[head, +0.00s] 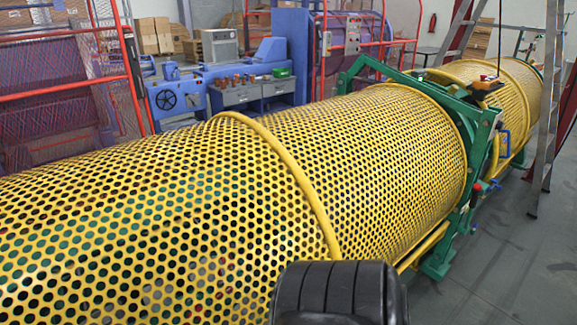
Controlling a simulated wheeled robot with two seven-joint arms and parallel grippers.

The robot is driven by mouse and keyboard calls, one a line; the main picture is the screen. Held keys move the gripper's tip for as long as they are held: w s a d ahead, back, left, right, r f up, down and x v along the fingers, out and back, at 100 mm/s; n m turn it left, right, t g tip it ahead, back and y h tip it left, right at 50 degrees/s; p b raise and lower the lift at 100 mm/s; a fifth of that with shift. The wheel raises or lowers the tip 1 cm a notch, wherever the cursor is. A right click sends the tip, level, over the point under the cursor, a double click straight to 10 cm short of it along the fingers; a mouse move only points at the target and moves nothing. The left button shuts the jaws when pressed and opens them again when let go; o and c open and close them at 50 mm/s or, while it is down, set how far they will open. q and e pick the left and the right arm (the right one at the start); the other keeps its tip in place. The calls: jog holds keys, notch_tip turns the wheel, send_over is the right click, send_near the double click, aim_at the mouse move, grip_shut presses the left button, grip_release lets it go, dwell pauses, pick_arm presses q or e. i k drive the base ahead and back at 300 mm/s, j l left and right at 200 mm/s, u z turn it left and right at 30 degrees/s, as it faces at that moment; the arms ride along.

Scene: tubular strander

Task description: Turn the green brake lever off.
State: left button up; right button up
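A green frame (476,130) stands around the yellow perforated tube, right of the middle in the head view. A green bar (395,72) slopes across the top of the tube at this frame. I cannot tell which green part is the brake lever, or its position. Small blue and red fittings (478,187) sit on the frame's right side, with a blue handle (505,143) nearby. Neither of my grippers shows in the head view.
The long yellow perforated tube (390,135) fills the foreground and middle. A black ribbed part covers the bottom centre. A ladder (547,110) stands at the right. Grey floor (520,255) is clear at the lower right. Blue machinery (185,92) and red railings stand behind.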

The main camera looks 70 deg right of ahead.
aim_at(471, 210)
jog(key=z, duration=3.45)
jog(key=i+z, duration=0.1)
jog(key=z, duration=0.15)
